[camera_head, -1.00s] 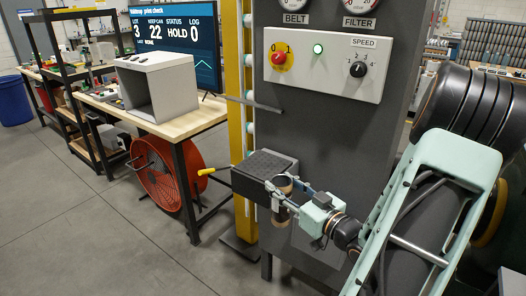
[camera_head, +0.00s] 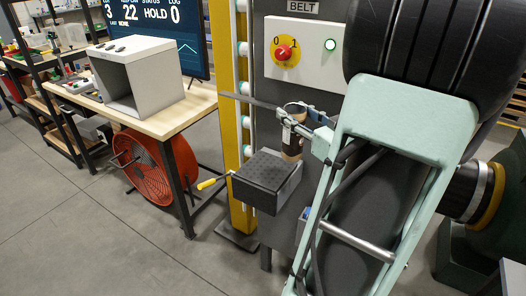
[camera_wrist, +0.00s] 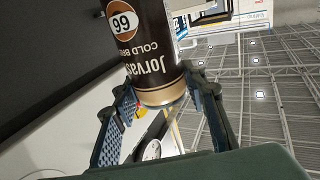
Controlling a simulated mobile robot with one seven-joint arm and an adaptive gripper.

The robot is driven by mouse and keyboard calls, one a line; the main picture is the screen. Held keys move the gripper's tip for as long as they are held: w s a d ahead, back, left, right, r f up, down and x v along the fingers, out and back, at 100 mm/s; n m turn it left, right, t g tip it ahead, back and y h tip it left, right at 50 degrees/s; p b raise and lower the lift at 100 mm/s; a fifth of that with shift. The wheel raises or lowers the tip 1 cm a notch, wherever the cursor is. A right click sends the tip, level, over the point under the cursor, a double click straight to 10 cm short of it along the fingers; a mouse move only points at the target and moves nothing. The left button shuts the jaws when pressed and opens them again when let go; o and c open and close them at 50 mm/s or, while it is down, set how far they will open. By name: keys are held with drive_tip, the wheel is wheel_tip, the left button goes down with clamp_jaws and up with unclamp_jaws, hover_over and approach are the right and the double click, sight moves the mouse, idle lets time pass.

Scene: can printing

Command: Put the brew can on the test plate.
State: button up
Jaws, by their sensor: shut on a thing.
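The brew can (camera_head: 292,148) is dark brown with a tan band and stands about upright in my gripper (camera_head: 291,122). In the wrist view the can (camera_wrist: 146,45) shows "COLD BREW" lettering, upside down in the picture, and a round number badge. The fingers (camera_wrist: 165,112) are on both sides of it. A dark block with a dotted top (camera_head: 268,168), which looks like the test plate, juts from the grey machine. The can is up and to the right of its top in the head view. I cannot tell the exact gap. The plate's top looks empty.
A yellow-handled lever (camera_head: 209,183) sticks out left of the plate. A yellow post (camera_head: 227,120) and a thin grey bar (camera_head: 250,101) are close behind. A control panel (camera_head: 309,52) is above. A bench with a grey box (camera_head: 138,72) and a red fan (camera_head: 150,168) stand left.

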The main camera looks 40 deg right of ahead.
sight(297, 159)
drive_tip(key=w+f+b, duration=1.2)
drive_tip(key=shift+w+d+f, duration=0.25)
drive_tip(key=shift+d+f, duration=0.05)
drive_tip(key=shift+d, duration=0.1)
drive_tip(key=shift+f, duration=0.15)
drive_tip(key=o, duration=0.8)
drive_tip(key=shift+c, duration=0.2)
drive_tip(key=s, duration=0.8)
drive_tip(key=s+a, duration=0.1)
drive_tip(key=s, duration=0.3)
drive_tip(key=shift+r, duration=0.2)
